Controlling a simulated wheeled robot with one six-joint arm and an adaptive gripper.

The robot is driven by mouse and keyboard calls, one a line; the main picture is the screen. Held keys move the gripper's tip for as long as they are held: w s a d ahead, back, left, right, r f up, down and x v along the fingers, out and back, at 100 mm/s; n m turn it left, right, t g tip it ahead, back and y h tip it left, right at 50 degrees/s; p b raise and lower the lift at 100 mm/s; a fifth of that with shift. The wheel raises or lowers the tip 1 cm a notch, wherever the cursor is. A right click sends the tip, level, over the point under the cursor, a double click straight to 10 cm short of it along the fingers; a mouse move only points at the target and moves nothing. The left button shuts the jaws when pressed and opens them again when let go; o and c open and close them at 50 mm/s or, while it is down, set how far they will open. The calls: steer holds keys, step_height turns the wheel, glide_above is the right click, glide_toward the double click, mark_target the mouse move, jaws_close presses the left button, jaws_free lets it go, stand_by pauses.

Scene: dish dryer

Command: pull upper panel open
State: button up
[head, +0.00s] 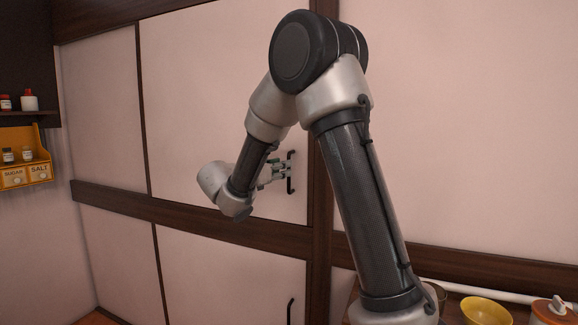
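The upper panel (200,90) is a pale, flat door in a dark wood frame, and it looks closed. Its handle (291,156) is a black vertical bar near the panel's right edge. My gripper (284,171) is at the middle of this handle, coming from the left. Its fingers overlap the bar in the head view. They are too small to show whether they are shut around the bar or open beside it. My own arm hides part of the panel's upper right.
A lower panel (225,275) with its own black handle (290,311) is below a dark wood rail (170,208). Shelves with small jars (29,99) and an orange rack (38,142) hang at left. A yellow bowl (487,309) and an orange pot (552,311) stand at lower right.

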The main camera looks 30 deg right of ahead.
steer(key=shift+n+t, duration=0.4)
steer(key=x, duration=0.2)
steer(key=w+x, duration=0.1)
steer(key=x, duration=0.4)
steer(key=shift+w+a+f, duration=0.1)
steer(key=shift+w+a, duration=0.05)
steer(key=shift+w, duration=0.15)
steer(key=shift+c, duration=0.2)
jaws_close()
